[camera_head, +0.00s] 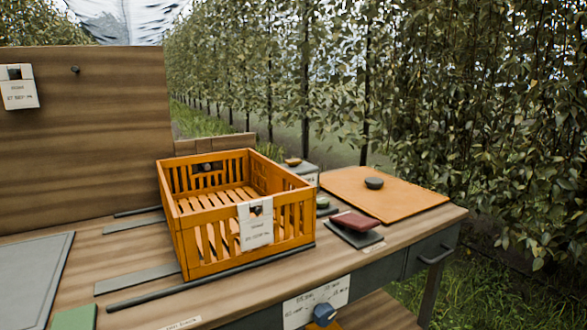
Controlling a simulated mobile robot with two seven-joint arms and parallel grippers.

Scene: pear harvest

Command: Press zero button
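No label reading "zero" is legible in the head view, so I cannot tell which control is the zero button. A small round green-grey cap (323,202) sits on a dark base just right of the orange crate. A blue knob (324,314) is on the table's front, on a white marked plate (315,300). A small box with a brown round top (293,162) stands behind the crate, partly hidden by it. Neither of my grippers is in view.
An empty orange slatted crate (188,250) with a white tag stands on the wooden table (240,291). Right of it lie a dark red block (356,221) on a dark pad and an orange board (410,196) with a dark knob (374,183). A wooden panel (100,140) rises at left.

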